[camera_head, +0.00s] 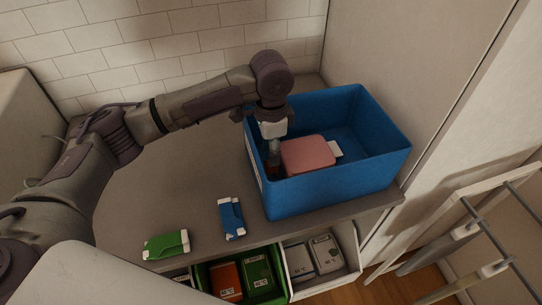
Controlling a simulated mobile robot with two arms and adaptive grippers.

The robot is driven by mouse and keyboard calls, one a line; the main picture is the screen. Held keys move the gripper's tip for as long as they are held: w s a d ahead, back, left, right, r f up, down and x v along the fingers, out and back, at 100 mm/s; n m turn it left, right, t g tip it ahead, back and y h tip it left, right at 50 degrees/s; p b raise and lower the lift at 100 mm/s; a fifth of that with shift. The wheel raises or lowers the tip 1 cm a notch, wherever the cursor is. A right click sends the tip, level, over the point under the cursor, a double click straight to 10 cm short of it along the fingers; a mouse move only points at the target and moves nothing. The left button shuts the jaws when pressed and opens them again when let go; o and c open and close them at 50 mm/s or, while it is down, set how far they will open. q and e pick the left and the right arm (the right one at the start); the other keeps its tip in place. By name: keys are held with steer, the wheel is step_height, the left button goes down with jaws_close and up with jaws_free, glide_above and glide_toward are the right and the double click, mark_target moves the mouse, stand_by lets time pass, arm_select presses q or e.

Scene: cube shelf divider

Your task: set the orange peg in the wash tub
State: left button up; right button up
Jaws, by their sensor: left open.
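A large blue tub (325,197), which looks like the wash tub, stands on the counter at the right. My left gripper (272,168) points down inside its left side and is open. A small dark orange-brown patch shows low at the fingers; I cannot tell whether it is the orange peg. A pink block (307,154) lies in the tub just right of the gripper, with a white tab (335,149) at its right. An orange item (226,281) lies in a green bin below the counter. My right gripper is not in view.
A green piece (166,245) and a blue piece (230,217), both with white ends, lie near the counter's front edge. Below are a green bin (271,301) and a white bin (352,267) with labelled packs. The counter's middle is clear. A rack stands at the right.

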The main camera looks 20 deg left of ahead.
arm_select(q)
step_height(320, 180, up, 10)
steer(key=b, duration=0.1)
steer(key=shift+f, duration=0.15)
stand_by(0.6)
